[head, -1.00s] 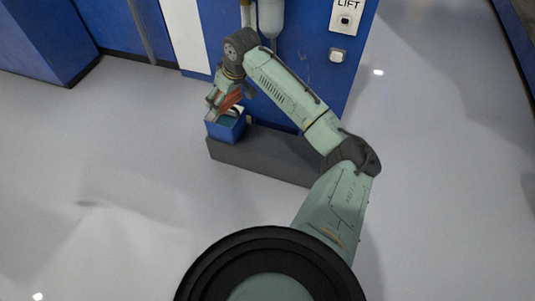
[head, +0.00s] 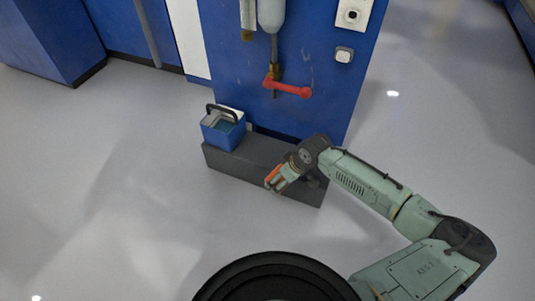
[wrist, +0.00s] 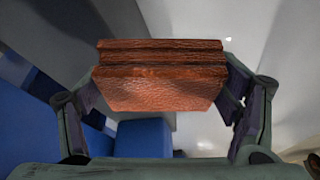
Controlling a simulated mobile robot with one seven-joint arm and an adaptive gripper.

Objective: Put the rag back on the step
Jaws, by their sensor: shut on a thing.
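The rag is a folded, reddish-brown, leathery-looking pad. It fills the space between my fingers in the wrist view (wrist: 160,88), and its orange edge (head: 273,175) shows in the head view. My gripper (head: 276,184) is shut on it, with one finger at each end of the pad. The step (head: 225,164) is a low dark grey block along the foot of the blue panel. My gripper is by its front right part in the head view, and my wrist hides part of the step's right end. I cannot tell the rag's height above the step or floor.
A blue bin (head: 223,138) with a dark handle stands on the step's left end. A red lever (head: 288,89) sticks out from a pipe on the blue panel (head: 315,60) above the step. Grey floor (head: 130,190) is clear to the left and in front.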

